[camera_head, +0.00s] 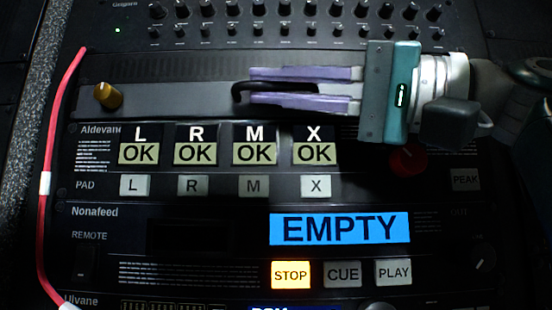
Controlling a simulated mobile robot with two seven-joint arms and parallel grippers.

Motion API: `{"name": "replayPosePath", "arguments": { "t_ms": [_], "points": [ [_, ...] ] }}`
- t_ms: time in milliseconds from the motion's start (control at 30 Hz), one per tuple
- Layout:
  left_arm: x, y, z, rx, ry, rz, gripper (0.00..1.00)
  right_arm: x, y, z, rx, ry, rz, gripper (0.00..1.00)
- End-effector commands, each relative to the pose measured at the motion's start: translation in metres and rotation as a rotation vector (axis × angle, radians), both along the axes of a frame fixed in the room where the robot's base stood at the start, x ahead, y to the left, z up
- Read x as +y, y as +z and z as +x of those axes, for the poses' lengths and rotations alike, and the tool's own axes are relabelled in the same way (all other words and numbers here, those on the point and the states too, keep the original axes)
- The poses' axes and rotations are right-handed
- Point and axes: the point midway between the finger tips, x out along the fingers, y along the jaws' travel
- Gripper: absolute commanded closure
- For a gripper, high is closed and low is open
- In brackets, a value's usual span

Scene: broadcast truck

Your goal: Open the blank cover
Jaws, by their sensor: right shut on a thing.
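The blank cover (180,100) is a plain dark grey panel across the upper part of the rack. A brass knob (107,95) sits near its left end, and a black curved handle (237,90) stands near its middle. My right gripper (252,88) comes in from the right, its two purple fingers shut on the handle. The fingers and the teal gripper body hide the cover's right part. I cannot tell whether the cover is shut or slightly ajar. My left gripper is not in view.
A panel with rows of small knobs (210,30) is above. Below are a panel with several OK displays (195,153), a red knob (407,160) under my gripper, and an EMPTY screen (340,228). A red cable (46,140) hangs along the left edge.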

Motion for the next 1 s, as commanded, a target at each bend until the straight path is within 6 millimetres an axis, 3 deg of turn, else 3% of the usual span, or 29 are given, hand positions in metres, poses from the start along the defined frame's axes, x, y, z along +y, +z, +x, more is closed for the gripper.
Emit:
{"name": "replayPosePath", "arguments": {
  "t_ms": [367,1000],
  "points": [
    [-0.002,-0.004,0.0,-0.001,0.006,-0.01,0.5,-0.001,0.006,-0.003,0.174,-0.006,-0.002,1.0],
    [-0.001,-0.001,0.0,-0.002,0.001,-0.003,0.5,-0.002,0.03,-0.006,0.772,-0.006,0.001,1.0]
  ]
}}
